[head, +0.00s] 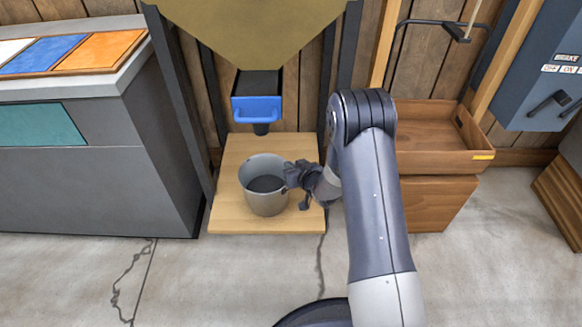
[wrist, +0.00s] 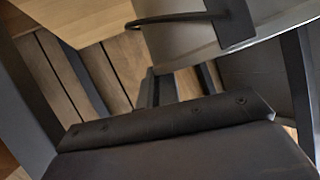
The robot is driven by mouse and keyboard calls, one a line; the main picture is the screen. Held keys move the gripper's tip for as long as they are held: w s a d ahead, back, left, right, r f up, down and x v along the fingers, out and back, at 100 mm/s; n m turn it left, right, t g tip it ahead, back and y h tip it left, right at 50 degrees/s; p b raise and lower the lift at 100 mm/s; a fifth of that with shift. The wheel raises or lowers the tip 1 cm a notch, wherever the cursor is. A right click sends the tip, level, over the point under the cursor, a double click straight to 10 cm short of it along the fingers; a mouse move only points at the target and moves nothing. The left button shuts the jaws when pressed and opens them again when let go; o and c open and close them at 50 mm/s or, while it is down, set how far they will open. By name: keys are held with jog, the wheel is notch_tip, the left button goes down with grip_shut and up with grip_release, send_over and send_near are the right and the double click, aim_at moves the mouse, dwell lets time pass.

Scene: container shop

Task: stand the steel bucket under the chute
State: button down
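The grey steel bucket (head: 268,200) stands upright on a pale wooden platform (head: 238,222), with its open top showing a dark inside. In the head view the bucket appears lower and nearer than the spout. My gripper (head: 296,174) is at the bucket's right side, close to its rim. In the wrist view a grey curved wall, likely the bucket (wrist: 262,75), fills the upper right with a dark bracket. The fingers' closure on it is unclear.
The yellowish hopper (head: 250,30) hangs on dark posts (head: 180,90) either side of the platform. A grey cabinet (head: 160,150) stands left. A wooden tray (head: 425,135) on a wooden box stands right. The concrete floor (head: 220,280) in front is clear.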

jog(key=c, duration=1.6)
grip_release()
jog(key=shift+c, duration=0.2)
jog(key=p+v, duration=0.3)
jog(key=v, duration=0.9)
